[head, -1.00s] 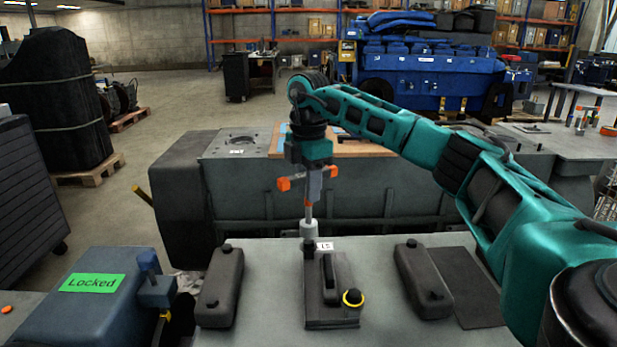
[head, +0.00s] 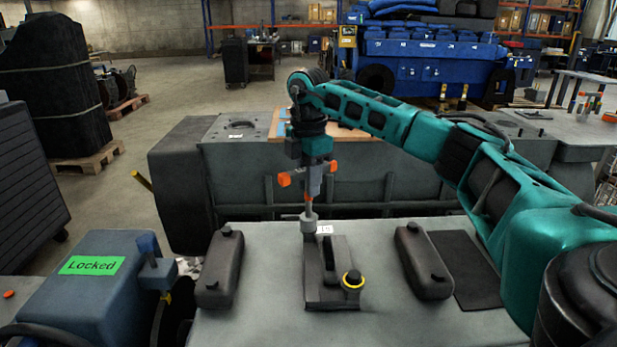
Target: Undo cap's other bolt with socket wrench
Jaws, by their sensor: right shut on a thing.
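The cap (head: 318,297) is a dark block with a raised rib, lying on the grey engine top. A bolt with a yellow ring (head: 353,279) is at its near right corner. The other bolt, at its far left end, is mostly hidden under the socket. My right gripper (head: 309,173), with orange fingertips, is shut on the socket wrench (head: 309,222). The wrench is upright, a grey body with an orange band and a pale grey socket. Its socket is at the far bolt; I cannot tell whether it is fully seated. My left gripper is not in view.
Two dark oblong blocks stand either side of the cap, left (head: 219,271) and right (head: 423,262). A dark mat (head: 466,268) lies at the right. A blue box with a green "Locked" label (head: 91,265) is at the left. A small white label (head: 325,229) sits behind the cap.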

